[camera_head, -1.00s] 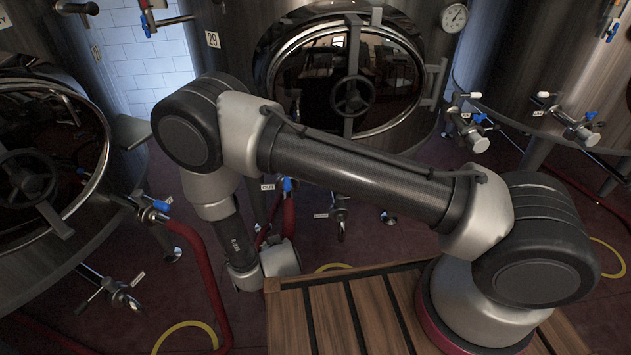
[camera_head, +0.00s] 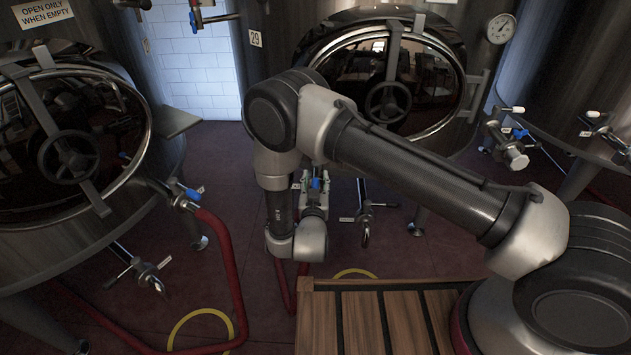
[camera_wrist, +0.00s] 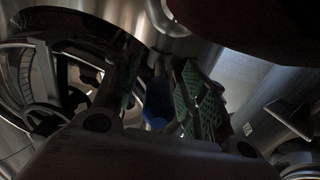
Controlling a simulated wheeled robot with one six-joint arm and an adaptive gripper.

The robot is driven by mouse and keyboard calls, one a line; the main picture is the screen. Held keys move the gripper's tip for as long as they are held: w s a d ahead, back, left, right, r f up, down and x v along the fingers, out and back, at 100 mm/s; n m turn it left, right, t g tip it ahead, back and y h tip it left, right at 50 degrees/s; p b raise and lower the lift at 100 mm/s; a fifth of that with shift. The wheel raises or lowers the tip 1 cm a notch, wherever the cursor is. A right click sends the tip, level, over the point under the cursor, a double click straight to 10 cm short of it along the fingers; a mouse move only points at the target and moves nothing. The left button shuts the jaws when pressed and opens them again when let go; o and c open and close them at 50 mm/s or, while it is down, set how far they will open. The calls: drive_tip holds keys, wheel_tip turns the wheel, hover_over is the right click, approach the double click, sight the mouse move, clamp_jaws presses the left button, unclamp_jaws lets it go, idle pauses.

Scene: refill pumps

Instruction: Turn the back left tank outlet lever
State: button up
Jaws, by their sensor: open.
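The tank marked 29 (camera_head: 297,18) stands behind my arm, with its round manway door. A blue outlet lever (camera_head: 316,184) shows low in front of it, right at my gripper (camera_head: 309,187). In the wrist view the blue lever (camera_wrist: 158,100) stands between the two fingers of my gripper (camera_wrist: 155,92). The fingers are open, and the right one shows green pads. The right finger looks very close to the lever; I cannot tell whether it touches. The valve body below the lever is mostly hidden by my wrist.
A left tank has a blue-handled outlet (camera_head: 187,200) with a red hose (camera_head: 232,265). A bare valve (camera_head: 366,215) hangs right of my gripper. A slatted wooden platform (camera_head: 362,320) is in front.

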drive_tip(key=shift+w, duration=0.25)
drive_tip(key=shift+c, duration=0.4)
clamp_jaws()
